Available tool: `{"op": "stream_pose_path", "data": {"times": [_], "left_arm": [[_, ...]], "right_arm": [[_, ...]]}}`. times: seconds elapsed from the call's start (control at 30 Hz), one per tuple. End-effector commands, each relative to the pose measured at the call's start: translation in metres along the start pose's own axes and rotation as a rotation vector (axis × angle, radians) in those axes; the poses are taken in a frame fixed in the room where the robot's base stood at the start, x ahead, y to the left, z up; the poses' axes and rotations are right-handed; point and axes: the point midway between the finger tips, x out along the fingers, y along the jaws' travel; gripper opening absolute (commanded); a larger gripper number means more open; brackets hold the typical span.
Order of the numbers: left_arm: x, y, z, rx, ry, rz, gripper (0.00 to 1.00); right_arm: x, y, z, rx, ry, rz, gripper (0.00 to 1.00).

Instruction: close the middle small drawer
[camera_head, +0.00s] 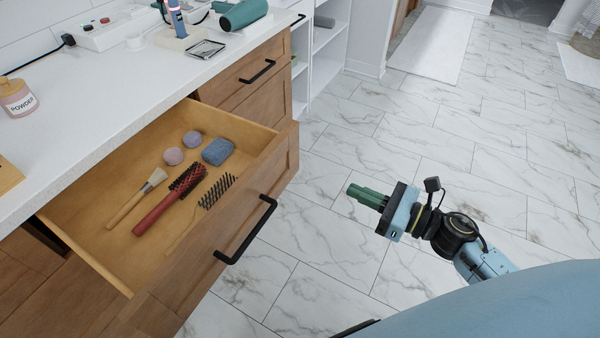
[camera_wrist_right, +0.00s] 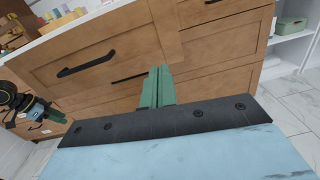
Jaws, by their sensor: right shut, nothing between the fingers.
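A wooden drawer (camera_head: 284,168) stands pulled far out of the cabinet in the head view, with a black bar handle (camera_head: 247,231) on its front. Drawer fronts with black handles (camera_wrist_right: 86,63) also show in the right wrist view. My right gripper (camera_head: 354,190) is shut and empty, to the right of the open drawer's front and apart from it. Its green fingers (camera_wrist_right: 160,72) point toward the cabinet in the wrist view. What looks like my left gripper (camera_wrist_right: 54,115) is small at the left of the wrist view; its jaws are unclear.
The open drawer holds a red hairbrush (camera_head: 170,198), a wooden brush (camera_head: 136,199), a comb (camera_head: 205,208), a blue sponge (camera_head: 217,151) and two round pieces. A powder bottle (camera_head: 17,97) stands on the white counter (camera_head: 115,105). The marble floor (camera_head: 330,240) beside the drawer is clear.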

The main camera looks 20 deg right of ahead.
Motion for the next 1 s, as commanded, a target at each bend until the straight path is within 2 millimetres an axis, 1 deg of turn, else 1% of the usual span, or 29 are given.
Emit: {"op": "stream_pose_path", "data": {"times": [0.07, 0.17, 0.27, 0.5, 0.7, 0.8, 0.9, 1.0], "left_arm": [[-0.003, 0.001, -0.001, -0.001, 0.002, 0.001, 0.36], [-0.005, 0.001, -0.001, -0.002, 0.003, 0.001, 0.36], [-0.007, 0.001, -0.002, -0.002, 0.005, 0.002, 0.36], [-0.011, 0.002, -0.003, -0.003, 0.006, 0.004, 0.36], [-0.011, 0.003, -0.003, -0.002, 0.005, 0.004, 0.36], [-0.012, 0.003, -0.003, -0.002, 0.006, 0.005, 0.36], [-0.014, 0.003, -0.004, -0.002, 0.012, 0.005, 0.36], [-0.016, 0.003, -0.006, -0.003, 0.017, 0.006, 0.36]], "right_arm": [[0.002, 0.005, 0.003, -0.060, 0.000, 0.031, 0.00], [0.009, 0.007, 0.004, -0.081, -0.001, 0.042, 0.00], [0.024, 0.007, 0.004, -0.082, -0.001, 0.041, 0.00], [0.075, 0.008, 0.005, -0.079, -0.003, 0.039, 0.00], [0.112, 0.009, 0.004, -0.075, -0.002, 0.037, 0.00], [0.125, 0.010, 0.004, -0.074, -0.001, 0.037, 0.00], [0.134, 0.010, 0.004, -0.074, -0.001, 0.036, 0.00], [0.139, 0.011, 0.003, -0.073, 0.001, 0.036, 0.00]]}}
